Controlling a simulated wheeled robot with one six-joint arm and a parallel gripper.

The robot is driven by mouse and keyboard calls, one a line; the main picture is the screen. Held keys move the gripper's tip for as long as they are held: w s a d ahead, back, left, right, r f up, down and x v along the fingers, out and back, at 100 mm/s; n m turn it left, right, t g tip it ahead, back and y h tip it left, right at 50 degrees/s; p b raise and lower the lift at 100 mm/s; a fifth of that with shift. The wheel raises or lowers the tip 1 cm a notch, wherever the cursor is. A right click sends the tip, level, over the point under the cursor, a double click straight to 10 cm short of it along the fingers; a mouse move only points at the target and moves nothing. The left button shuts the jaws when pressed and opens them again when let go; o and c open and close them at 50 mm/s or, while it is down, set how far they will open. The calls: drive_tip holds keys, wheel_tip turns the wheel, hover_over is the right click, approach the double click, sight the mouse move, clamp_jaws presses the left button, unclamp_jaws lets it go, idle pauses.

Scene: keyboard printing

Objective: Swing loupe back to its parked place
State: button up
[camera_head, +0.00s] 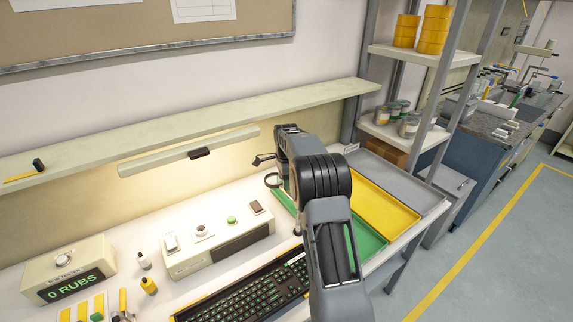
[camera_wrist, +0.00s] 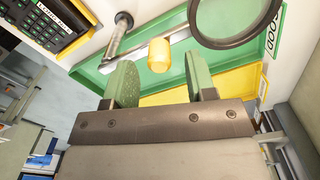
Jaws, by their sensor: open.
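The loupe's dark round lens ring (camera_wrist: 236,22) is at the upper right of the wrist view, over the green tray. The ring also shows in the head view (camera_head: 272,181), just left of my arm. A yellow cylindrical knob (camera_wrist: 159,55), seemingly the loupe's handle, stands near a pale bar. A grey post (camera_wrist: 120,30) is to its left. My gripper (camera_wrist: 162,78) is open, with its two green fingers apart. The knob appears between and just beyond the fingertips; I cannot tell whether it touches either. My arm hides much of the loupe in the head view.
A green tray (camera_head: 368,240), a yellow tray (camera_head: 385,203) and a grey tray (camera_head: 400,180) lie at the bench's right end. A black keyboard (camera_head: 245,297) is in front. A shelf rack (camera_head: 425,57) stands behind. A lamp bar (camera_head: 160,157) hangs above the bench.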

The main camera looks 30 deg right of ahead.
wheel_tip(320, 180, up, 12)
idle(0.4)
drive_tip(key=shift+f, duration=0.1)
idle(0.4)
wheel_tip(320, 180, down, 4)
drive_tip(key=n, duration=0.4)
drive_tip(key=shift+n, duration=0.3)
drive_tip(key=s+a+n+t, duration=0.1)
drive_tip(key=s+a+n, duration=0.4)
drive_tip(key=s, duration=0.5)
drive_tip(key=s+a+r+n+t, duration=0.1)
drive_tip(key=s+a+n, duration=0.4)
drive_tip(key=s, duration=0.5)
drive_tip(key=s+a+r+n+t, duration=0.1)
drive_tip(key=s+a+n, duration=0.4)
drive_tip(key=s, duration=0.5)
drive_tip(key=shift+t, duration=0.8)
